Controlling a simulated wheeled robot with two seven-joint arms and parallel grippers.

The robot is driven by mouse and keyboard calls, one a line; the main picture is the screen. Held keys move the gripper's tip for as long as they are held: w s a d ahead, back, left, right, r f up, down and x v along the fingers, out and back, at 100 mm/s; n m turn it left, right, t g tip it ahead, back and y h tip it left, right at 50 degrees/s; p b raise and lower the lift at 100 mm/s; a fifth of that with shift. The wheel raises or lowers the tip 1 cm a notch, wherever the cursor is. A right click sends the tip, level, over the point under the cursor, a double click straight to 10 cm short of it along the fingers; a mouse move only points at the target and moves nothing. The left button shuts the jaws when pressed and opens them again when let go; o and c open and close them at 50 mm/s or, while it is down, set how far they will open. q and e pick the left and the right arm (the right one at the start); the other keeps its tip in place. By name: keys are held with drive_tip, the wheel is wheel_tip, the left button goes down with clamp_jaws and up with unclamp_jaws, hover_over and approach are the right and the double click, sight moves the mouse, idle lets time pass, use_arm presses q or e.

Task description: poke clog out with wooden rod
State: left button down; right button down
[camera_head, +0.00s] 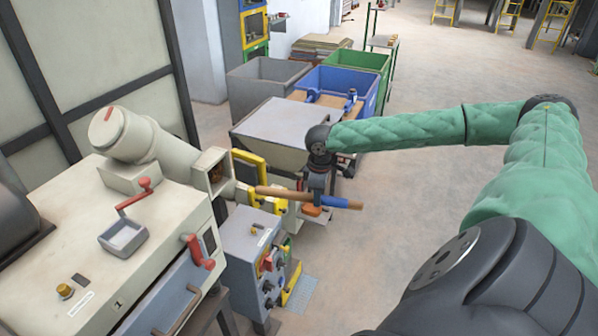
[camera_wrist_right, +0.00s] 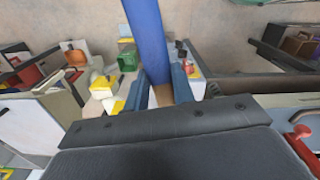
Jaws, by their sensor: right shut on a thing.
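My right gripper (camera_head: 316,196) is shut on the wooden rod (camera_head: 285,193), which is brown with a blue grip section. The rod lies nearly level, and its left end is close to the outlet of the cream filler spout (camera_head: 232,187). I cannot tell whether it touches or enters the outlet. Brown material, perhaps the clog, shows in the square window of the spout housing (camera_head: 215,173). In the right wrist view the blue part of the rod (camera_wrist_right: 145,35) rises from between the fingers (camera_wrist_right: 165,88). My left gripper is not in view.
A yellow frame (camera_head: 251,160) and a grey control box (camera_head: 250,245) stand close to the spout. The cream machine (camera_head: 130,240) with red handles fills the lower left. Grey, blue (camera_head: 365,88) and green bins stand behind. Open floor (camera_head: 430,180) lies to the right.

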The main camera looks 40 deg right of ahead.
sight(305, 193)
drive_tip(key=shift+w+a+r, duration=0.1)
drive_tip(key=shift+w+a, duration=0.1)
drive_tip(key=shift+w, duration=0.25)
drive_tip(key=shift+w+a+r, duration=0.1)
drive_tip(key=shift+w+a, duration=0.05)
drive_tip(key=shift+w, duration=0.3)
drive_tip(key=shift+w+a, duration=1.6)
drive_tip(key=shift+w, duration=2.15)
drive_tip(key=shift+w+a, duration=1.55)
drive_tip(key=shift+w, duration=2.2)
drive_tip(key=shift+s+d, duration=0.9)
drive_tip(key=shift+s, duration=1.25)
drive_tip(key=shift+s+d, duration=0.95)
drive_tip(key=shift+s, duration=1.2)
drive_tip(key=shift+s+d, duration=0.9)
drive_tip(key=shift+s, duration=1.25)
